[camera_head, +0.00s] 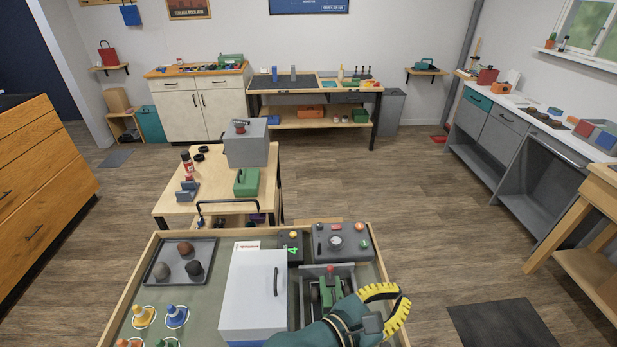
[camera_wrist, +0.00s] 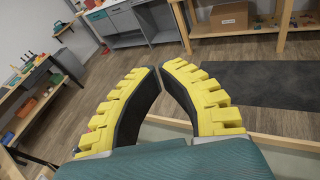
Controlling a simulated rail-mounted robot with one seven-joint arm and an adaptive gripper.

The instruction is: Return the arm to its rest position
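My gripper (camera_head: 403,294) has yellow, ridged, curved fingers on a teal arm (camera_head: 318,334). It is at the front right of the workbench tray, over its right edge. In the wrist view my gripper (camera_wrist: 160,67) has its two fingertips drawn together, with black inner pads and nothing held between them. The fingers point out over the floor, past the tray's edge. The arm hides part of the tray's front right corner.
A white box with a handle (camera_head: 253,296) stands left of the arm. A green crawler (camera_head: 328,289) sits in a grey bay beside it, below a control panel (camera_head: 343,242). A dark floor mat (camera_head: 502,325) lies to the right.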

